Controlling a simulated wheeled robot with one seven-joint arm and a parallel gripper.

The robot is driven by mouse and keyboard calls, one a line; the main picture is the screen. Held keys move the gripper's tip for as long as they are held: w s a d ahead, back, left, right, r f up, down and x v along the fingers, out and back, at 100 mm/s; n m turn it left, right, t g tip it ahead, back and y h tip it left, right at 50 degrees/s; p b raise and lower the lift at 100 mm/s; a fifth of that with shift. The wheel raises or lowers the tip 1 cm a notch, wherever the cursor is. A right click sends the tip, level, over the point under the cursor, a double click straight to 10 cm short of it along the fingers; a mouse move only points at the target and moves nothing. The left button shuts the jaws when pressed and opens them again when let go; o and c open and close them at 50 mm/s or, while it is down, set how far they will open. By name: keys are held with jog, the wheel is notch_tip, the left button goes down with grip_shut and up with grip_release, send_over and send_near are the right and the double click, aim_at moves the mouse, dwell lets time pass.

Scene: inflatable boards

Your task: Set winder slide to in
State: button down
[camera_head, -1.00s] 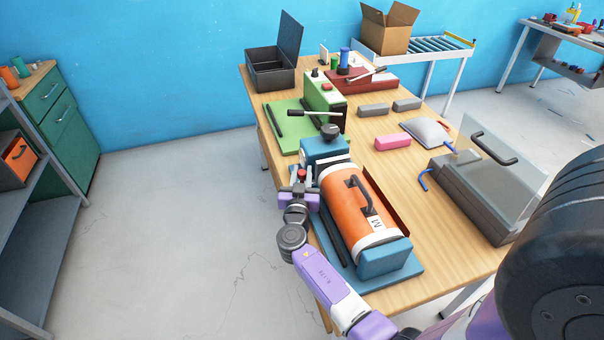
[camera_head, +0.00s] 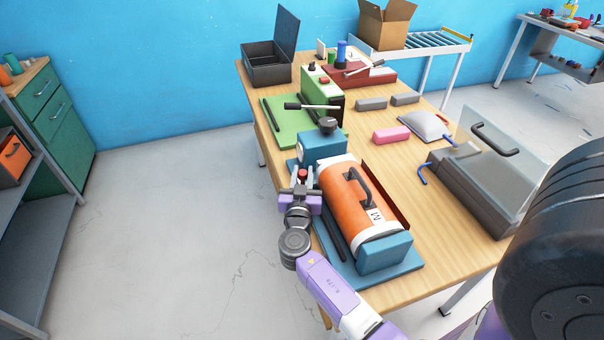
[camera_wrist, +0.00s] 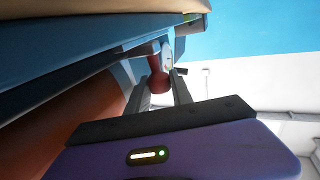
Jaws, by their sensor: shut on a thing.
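The winder (camera_head: 352,200) is an orange drum with a dark handle, lying between blue end blocks on a blue base plate at the near left of the table. A small red knob (camera_head: 303,173) sticks out at its left side, by the far blue block. I take it to be the winder slide's knob. My gripper (camera_head: 302,182) is shut on it. In the wrist view the red knob (camera_wrist: 159,80) sits between the two fingers, beside the blue base. The slide's track is mostly hidden.
A green machine (camera_head: 322,93) with a black lever stands just behind the winder. A grey box with a clear lid (camera_head: 490,165) is at the right. A pink block (camera_head: 391,134) and grey blocks lie between. The floor left of the table is clear.

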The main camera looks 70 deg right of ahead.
jog(key=shift+s+f, duration=0.1)
jog(key=shift+s, duration=0.05)
jog(key=c, duration=1.4)
grip_release()
jog(key=shift+a, duration=0.1)
jog(key=shift+s+a, duration=0.1)
jog(key=shift+a, duration=0.45)
jog(key=b+v, duration=0.2)
jog(key=v, duration=0.4)
jog(key=shift+s+a, duration=0.15)
jog(key=shift+a, duration=0.2)
